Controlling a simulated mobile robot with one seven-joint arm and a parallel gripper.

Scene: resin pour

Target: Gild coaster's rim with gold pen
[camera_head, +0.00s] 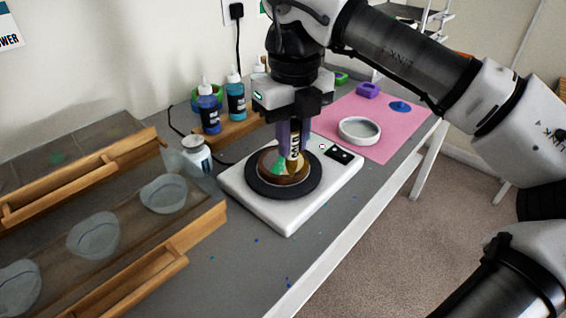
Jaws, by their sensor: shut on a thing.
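The coaster (271,172) is a round, brown disc with a green patch. It lies on the black round plate (257,188) of a white device (288,222) on the grey table. The gripper's fingers hide part of the pen.
Blue bottles (209,110) stand on a wooden rack behind. A white jar (196,156) stands left of the device. A pink mat (385,138) with a white round mould (359,130) lies behind right.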

